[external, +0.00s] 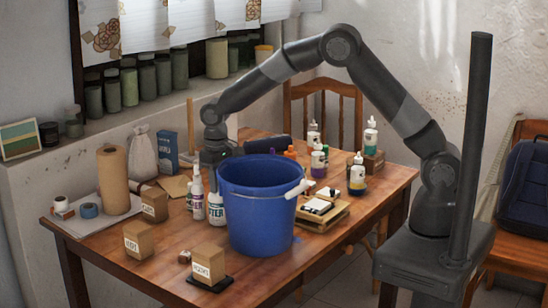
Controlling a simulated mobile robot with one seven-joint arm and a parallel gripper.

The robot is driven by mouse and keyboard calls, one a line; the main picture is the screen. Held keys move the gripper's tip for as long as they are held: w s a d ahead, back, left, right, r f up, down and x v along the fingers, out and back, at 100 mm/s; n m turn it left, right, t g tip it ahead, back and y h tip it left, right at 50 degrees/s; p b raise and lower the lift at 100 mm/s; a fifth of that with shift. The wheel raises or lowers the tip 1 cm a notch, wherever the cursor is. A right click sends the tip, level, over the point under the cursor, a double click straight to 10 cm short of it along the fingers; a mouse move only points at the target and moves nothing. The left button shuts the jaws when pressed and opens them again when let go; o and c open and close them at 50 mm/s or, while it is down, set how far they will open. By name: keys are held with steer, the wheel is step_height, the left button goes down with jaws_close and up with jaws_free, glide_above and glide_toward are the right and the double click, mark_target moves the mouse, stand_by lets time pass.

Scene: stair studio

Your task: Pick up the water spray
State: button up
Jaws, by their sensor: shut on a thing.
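A white bottle (215,210) with a label ending in "TER", which I take as the water spray, stands upright on the table just left of a blue bucket. The bucket hides its right side. My gripper (210,168) reaches down from above and is shut on the top of this bottle. The fingertips are small and partly hidden, so the exact grip is unclear. The bottle looks to be at table height; I cannot tell whether it touches the table. A second white bottle (197,194) with a coloured label stands close on its left.
The large blue bucket (262,215) stands close on the right. Labelled brown boxes (208,264) and a paper roll (113,180) are at the left and front. Several paint bottles (357,175) and a small wooden stand (322,213) are on the right. The table's front left is partly clear.

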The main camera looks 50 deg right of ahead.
jaws_close()
steer(key=shift+f, duration=0.1)
